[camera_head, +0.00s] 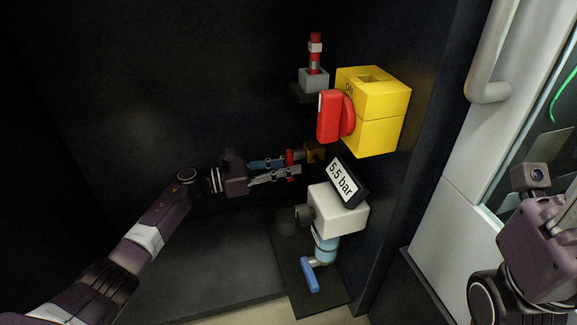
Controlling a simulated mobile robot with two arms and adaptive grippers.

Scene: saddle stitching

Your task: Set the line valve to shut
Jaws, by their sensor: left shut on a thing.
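The line valve appears to be the small brass-coloured valve (315,152) on the dark panel, with a red handle (290,157) in front of it. My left gripper (288,166) reaches in from the left and is shut on this red handle, its two fingers lying above and below it. The fingers hide part of the handle, so its exact angle is hard to tell. My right gripper (560,218) is at the right edge, far from the valve and partly cut off; its jaw opening is unclear.
A yellow box (380,136) with a red rotary knob (331,116) stands above right of the valve. Below are a 5.5 bar display (342,180), a white unit (338,216) and a blue lever (309,275). A red-capped post (315,50) stands above. The left space is clear.

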